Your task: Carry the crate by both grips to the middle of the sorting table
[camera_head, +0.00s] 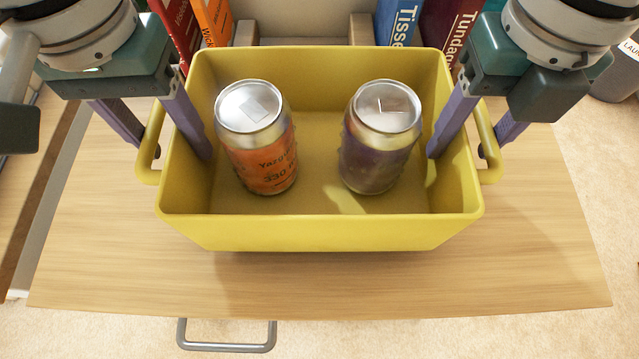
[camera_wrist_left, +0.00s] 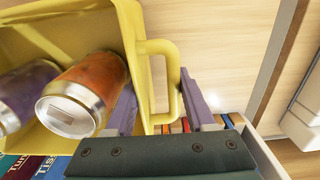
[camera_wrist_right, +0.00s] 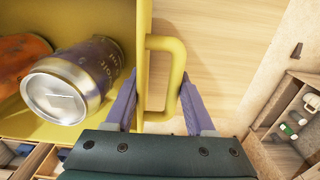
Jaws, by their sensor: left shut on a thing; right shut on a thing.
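The yellow crate (camera_head: 330,232) is in the middle of the head view, roughly level over a wooden surface. An orange can (camera_head: 266,165) and a purple can (camera_head: 374,160) stand upright inside it, apart. My left gripper (camera_head: 172,148) is shut on the crate's left grip (camera_head: 148,150), one finger inside the wall and one outside the grip; the grip also shows in the left wrist view (camera_wrist_left: 172,75). My right gripper (camera_head: 462,152) is shut the same way on the right grip (camera_head: 490,150), seen in the right wrist view (camera_wrist_right: 178,75). The crate's underside is hidden, so I cannot tell if it touches the wood.
The wooden surface (camera_head: 320,288) is bare in front of the crate and at both sides. A grey bar handle (camera_head: 228,347) sticks out below its front edge. Books, including a blue one (camera_head: 397,22) and an orange one (camera_head: 213,22), stand behind the crate.

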